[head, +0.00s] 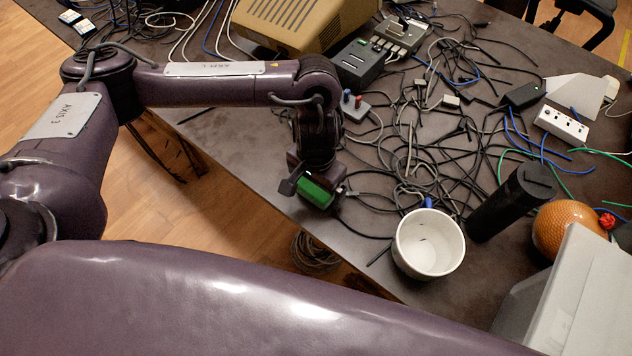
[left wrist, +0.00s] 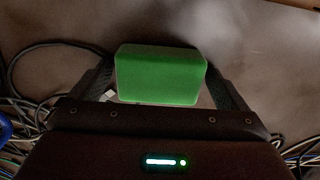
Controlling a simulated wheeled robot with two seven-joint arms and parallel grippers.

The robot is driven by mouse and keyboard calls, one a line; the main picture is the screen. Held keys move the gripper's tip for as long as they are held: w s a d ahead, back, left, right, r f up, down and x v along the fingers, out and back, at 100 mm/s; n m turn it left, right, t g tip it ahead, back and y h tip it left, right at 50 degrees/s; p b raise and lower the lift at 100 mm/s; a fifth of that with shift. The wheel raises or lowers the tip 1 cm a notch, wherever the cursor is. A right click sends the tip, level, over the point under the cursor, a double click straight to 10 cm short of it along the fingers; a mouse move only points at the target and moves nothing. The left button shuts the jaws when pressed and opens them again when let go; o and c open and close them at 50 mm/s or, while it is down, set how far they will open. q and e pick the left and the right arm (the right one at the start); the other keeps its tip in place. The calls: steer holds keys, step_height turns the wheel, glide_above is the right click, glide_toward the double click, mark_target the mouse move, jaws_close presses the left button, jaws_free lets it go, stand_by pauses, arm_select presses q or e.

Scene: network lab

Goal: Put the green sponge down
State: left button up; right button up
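The green sponge (head: 315,193) is a small bright block at my left gripper (head: 312,190), near the table's front edge in the head view. In the left wrist view the sponge (left wrist: 161,75) sits between the two fingers of the left gripper (left wrist: 160,88), which press on its left and right sides. The grey-brown table top (left wrist: 265,60) shows beyond it. I cannot tell whether the sponge touches the table. My right gripper is not in view.
A white bowl (head: 428,244) and a black cylinder (head: 512,202) stand to the right. Tangled cables (head: 430,150) cover the table's middle. A beige monitor (head: 300,20) is at the back. A strip of bare table (head: 240,150) lies left of the gripper.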

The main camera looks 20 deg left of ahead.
arm_select(q)
steer(key=shift+r, duration=0.15)
step_height(320, 180, up, 12)
steer(key=p, duration=0.3)
stand_by(0.8)
